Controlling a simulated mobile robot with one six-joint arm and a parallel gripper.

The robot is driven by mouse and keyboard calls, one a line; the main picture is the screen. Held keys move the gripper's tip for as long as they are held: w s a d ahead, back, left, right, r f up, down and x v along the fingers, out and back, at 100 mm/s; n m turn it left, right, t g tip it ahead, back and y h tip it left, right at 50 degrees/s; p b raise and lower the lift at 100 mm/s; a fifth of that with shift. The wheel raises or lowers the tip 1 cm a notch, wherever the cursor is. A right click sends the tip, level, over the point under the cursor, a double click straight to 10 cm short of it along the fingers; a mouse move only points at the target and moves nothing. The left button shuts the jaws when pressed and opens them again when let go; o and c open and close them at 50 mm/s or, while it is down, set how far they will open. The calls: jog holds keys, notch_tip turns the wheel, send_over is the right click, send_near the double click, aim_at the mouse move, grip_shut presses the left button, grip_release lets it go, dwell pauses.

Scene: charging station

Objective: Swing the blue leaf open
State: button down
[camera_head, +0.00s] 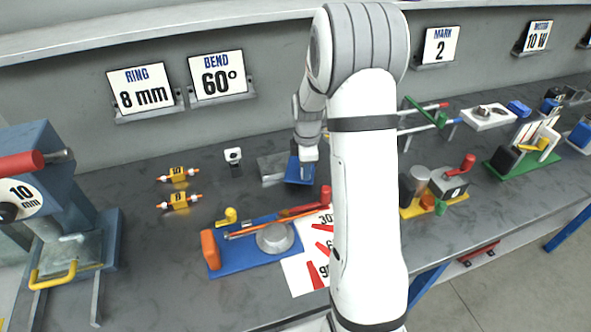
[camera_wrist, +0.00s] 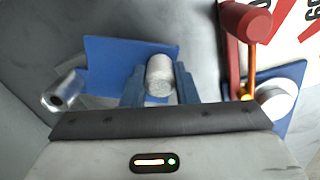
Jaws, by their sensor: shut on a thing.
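The blue leaf (camera_head: 294,174) is a small flat blue plate beside a grey metal block (camera_head: 271,168) at mid-bench. In the wrist view the leaf (camera_wrist: 104,58) lies beyond and beneath my fingers. My gripper (camera_wrist: 160,88) is shut on a short grey cylindrical post (camera_wrist: 159,70) that stands up in front of the leaf. Whether the post is fixed to the leaf cannot be told. In the head view my arm comes down over the leaf and hides part of it, and the fingertips are hard to make out.
A second metal cylinder (camera_wrist: 64,91) lies left of the fingers. A blue bending jig (camera_head: 225,265) with a red-ended orange lever and a round grey disc stands close by, on the wrist view's right. Yellow-banded parts (camera_head: 178,174) lie left. A green-based fixture (camera_head: 520,162) stands far right.

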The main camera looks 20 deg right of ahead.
jog(key=shift+d+n+b, duration=0.3)
jog(key=shift+d+n, duration=1.4)
jog(key=shift+d, duration=0.15)
jog(key=shift+w, duration=0.1)
jog(key=c, duration=1.1)
grip_release()
jog(key=shift+c, duration=0.2)
notch_tip(320, 180, up, 8)
jog(key=shift+f, duration=0.1)
